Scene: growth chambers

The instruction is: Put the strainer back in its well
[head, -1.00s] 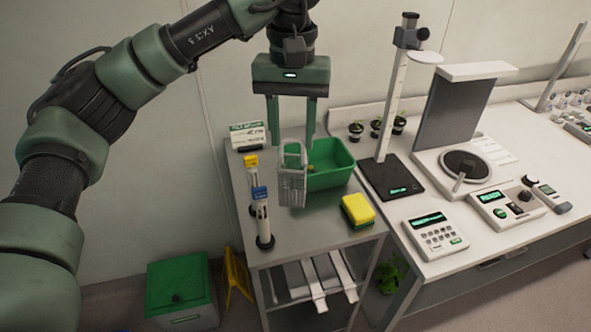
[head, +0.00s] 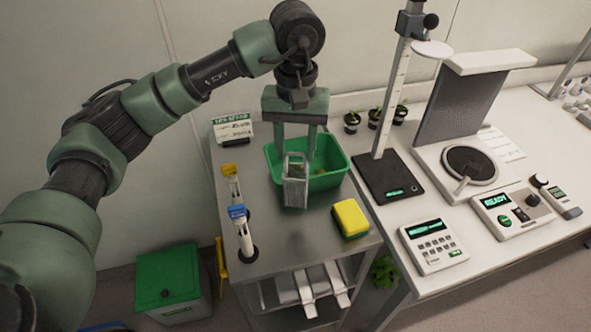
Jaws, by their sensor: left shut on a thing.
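The strainer is a grey mesh basket (head: 295,187) with an upright handle. It hangs below my left gripper (head: 297,154), whose fingers are shut on it at the handle. In the head view the strainer overlaps the front wall of a green tub (head: 334,181) on the steel cart. I cannot tell whether its bottom touches the cart top or how high it is. The strainer and gripper hide part of the tub's inside, where something small and yellowish shows. No empty well can be clearly made out. My right gripper is not in view.
A yellow-green sponge (head: 350,219) lies right of the strainer on the cart (head: 295,240). Two upright tubes with yellow (head: 231,170) and blue (head: 237,212) tops stand left. A sign (head: 233,130) stands behind. The white bench (head: 405,210) with instruments adjoins on the right.

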